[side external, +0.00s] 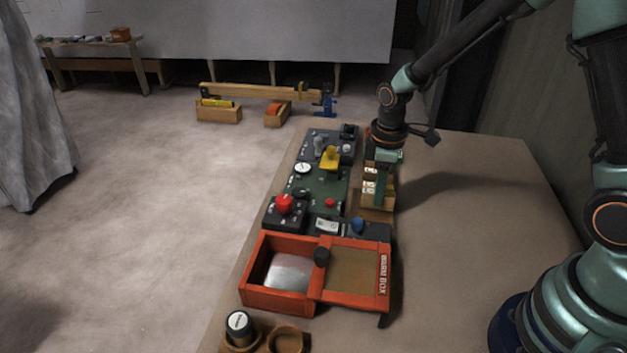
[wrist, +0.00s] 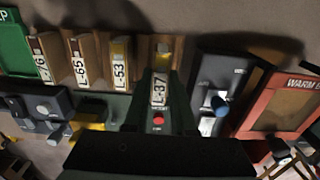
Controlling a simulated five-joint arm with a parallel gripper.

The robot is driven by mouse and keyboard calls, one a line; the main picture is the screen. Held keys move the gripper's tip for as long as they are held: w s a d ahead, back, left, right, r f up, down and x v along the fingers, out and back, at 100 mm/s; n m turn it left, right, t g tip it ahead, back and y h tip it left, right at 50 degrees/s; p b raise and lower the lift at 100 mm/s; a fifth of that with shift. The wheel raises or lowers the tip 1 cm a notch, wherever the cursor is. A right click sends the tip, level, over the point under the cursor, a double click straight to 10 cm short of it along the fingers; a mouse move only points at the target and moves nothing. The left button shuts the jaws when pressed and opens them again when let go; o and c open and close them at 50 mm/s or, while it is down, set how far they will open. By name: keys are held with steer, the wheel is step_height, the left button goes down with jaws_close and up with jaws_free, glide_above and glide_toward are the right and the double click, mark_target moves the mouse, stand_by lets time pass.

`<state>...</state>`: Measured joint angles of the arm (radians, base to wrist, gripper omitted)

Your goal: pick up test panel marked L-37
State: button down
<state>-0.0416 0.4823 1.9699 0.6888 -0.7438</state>
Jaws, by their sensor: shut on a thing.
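The test panel marked L-37 (wrist: 159,88) shows in the middle of the wrist view, with its white label facing the camera. My gripper (wrist: 160,108) is shut on it, one dark finger on each side. The label sits lower in the picture than its neighbours' labels. I cannot tell whether the panel's foot is clear of its slot. In the side view, my gripper (side external: 382,186) points down at the near end of the wooden rack (side external: 376,203). The L-37 panel is not clear there behind the green finger.
Panels L-53 (wrist: 119,70) and L-65 (wrist: 80,68) stand left of L-37. A control console (side external: 325,190) with knobs and switches runs beside the rack. The orange warm box (side external: 357,300) lies at the near end. The bench right of the rack is clear.

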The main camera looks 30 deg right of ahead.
steer(key=shift+r, duration=2.1)
